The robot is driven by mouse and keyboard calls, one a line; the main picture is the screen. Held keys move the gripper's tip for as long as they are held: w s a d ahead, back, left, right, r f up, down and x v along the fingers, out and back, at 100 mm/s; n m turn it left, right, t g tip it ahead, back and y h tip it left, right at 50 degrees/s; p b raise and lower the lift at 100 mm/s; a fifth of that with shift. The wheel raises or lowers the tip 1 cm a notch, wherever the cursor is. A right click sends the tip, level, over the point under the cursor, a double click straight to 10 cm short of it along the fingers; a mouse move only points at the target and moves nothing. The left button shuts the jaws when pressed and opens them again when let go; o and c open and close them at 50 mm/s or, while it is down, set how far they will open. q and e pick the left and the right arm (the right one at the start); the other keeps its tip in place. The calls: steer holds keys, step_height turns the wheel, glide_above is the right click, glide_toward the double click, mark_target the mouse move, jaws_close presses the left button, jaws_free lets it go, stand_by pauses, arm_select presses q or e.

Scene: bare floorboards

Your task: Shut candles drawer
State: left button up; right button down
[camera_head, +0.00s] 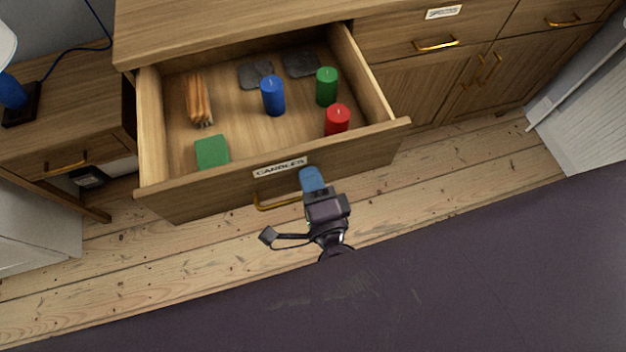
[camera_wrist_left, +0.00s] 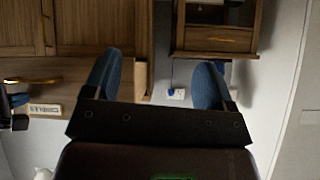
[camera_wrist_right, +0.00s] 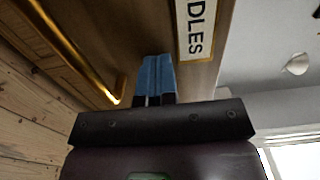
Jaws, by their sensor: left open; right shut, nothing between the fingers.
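The candles drawer (camera_head: 375,140) is pulled out of the wooden cabinet, with a white CANDLES label (camera_head: 279,167) and a brass handle (camera_head: 277,203) on its front. My right gripper (camera_head: 311,178) is shut and empty, its blue fingertips at the drawer front just right of the label. In the right wrist view the fingers (camera_wrist_right: 156,78) point at the wood beside the label (camera_wrist_right: 197,28) and the handle (camera_wrist_right: 118,88); I cannot tell whether they touch. My left gripper (camera_wrist_left: 155,80) is open and empty in its wrist view and is not seen in the head view.
Inside the drawer are a blue candle (camera_head: 273,95), a green candle (camera_head: 326,86), a red candle (camera_head: 337,120), a green block (camera_head: 212,152), orange sticks (camera_head: 199,100) and dark coasters (camera_head: 256,74). A side desk (camera_head: 70,110) stands at left. Bare floorboards (camera_head: 450,160) lie in front.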

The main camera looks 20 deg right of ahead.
arm_select(q)
steer(key=shift+w, duration=0.1)
arm_select(e)
steer(key=p, duration=0.3)
glide_toward(281, 92)
steer(key=w, duration=0.1)
steer(key=w+r, duration=0.1)
steer(key=shift+w+a, duration=0.1)
steer(key=shift+w, duration=0.3)
steer(key=w, duration=0.6)
steer(key=w+b, duration=0.1)
steer(key=w, duration=0.3)
steer(key=shift+f, duration=0.35)
steer(key=w, duration=0.5)
steer(key=shift+b, duration=0.4)
steer(key=shift+w, duration=0.25)
arm_select(q)
steer(key=shift+s+a+r, duration=0.1)
steer(key=shift+s+r, duration=0.15)
steer(key=shift+s, duration=0.1)
arm_select(e)
steer(key=shift+w+r, duration=0.2)
steer(key=shift+r, duration=0.2)
